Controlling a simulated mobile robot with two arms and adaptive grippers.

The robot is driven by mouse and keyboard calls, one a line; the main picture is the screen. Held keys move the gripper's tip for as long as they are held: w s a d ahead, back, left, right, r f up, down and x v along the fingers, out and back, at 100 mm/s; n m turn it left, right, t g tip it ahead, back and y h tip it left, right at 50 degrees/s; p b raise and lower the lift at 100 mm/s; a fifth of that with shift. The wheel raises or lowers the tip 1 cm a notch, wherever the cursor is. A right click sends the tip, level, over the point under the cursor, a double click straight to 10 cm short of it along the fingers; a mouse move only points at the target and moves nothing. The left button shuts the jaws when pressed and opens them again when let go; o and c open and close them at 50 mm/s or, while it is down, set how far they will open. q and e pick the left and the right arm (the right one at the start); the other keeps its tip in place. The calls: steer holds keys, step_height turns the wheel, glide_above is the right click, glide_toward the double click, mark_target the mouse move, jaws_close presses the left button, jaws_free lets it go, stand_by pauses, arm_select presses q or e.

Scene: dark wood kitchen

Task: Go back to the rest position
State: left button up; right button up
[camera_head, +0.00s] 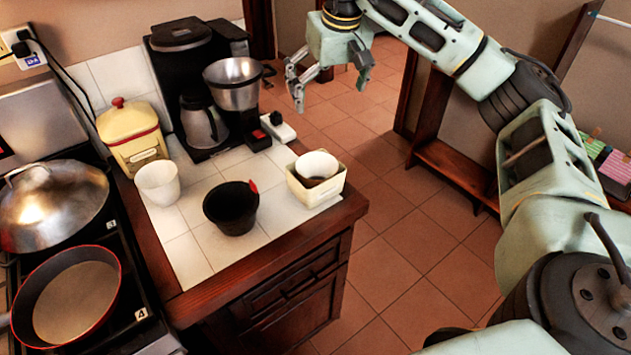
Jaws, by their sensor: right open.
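My right gripper (330,84) is at the top middle of the head view, at the end of my raised right arm. Its fingers are spread apart and hold nothing. It hangs over the tiled floor (410,255), to the right of the coffee maker (180,85) and apart from it. My right arm comes in from the lower right and reaches up and across to the left. My left gripper does not show.
The white-tiled counter (192,258) holds a yellow canister (132,140), a white cup (158,182), a black filter holder (231,209) and a cream box (316,190) with a white cup inside. A stove with pans (68,300) is at left. The floor right of the counter is free.

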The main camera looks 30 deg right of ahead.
steer(key=shift+r, duration=0.3)
